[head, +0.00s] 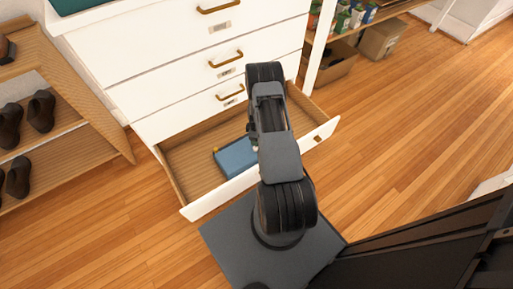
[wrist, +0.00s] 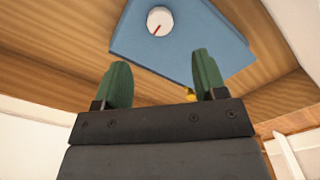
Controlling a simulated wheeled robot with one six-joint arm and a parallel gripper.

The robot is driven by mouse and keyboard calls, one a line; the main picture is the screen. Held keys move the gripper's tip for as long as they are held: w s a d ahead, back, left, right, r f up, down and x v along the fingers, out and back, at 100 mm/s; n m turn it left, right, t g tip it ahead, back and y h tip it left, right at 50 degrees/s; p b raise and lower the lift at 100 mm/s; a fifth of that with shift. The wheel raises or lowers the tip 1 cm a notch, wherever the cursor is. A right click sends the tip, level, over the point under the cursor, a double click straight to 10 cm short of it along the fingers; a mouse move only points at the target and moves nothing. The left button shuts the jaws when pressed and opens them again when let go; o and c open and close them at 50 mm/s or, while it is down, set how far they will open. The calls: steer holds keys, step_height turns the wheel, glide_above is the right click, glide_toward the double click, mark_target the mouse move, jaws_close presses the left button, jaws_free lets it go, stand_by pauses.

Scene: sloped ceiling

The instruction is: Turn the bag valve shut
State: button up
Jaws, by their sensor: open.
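A flat blue bag (head: 236,159) lies in the open bottom drawer (head: 185,160), partly hidden by my arm in the head view. In the wrist view the bag (wrist: 190,40) carries a round white valve knob (wrist: 160,20) with a red mark on its face. A small yellow piece (wrist: 190,94) shows at the bag's near edge. My gripper (wrist: 161,62) is open, with its two green fingers apart and nothing between them. In the picture the knob sits above and between the fingertips, apart from them. My gripper is hidden behind my arm in the head view.
The white drawer front (head: 205,199) and the cabinet (head: 175,60) with brass handles bound the drawer. A shoe rack (head: 95,125) stands at the left. Cardboard boxes (head: 383,39) sit under a shelf at the back right. The wooden floor (head: 400,130) at the right is clear.

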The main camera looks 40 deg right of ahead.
step_height(320, 180, down, 9)
steer(key=b, duration=0.2)
steer(key=shift+f+b, duration=0.15)
steer(key=shift+b, duration=0.25)
steer(key=c, duration=0.9)
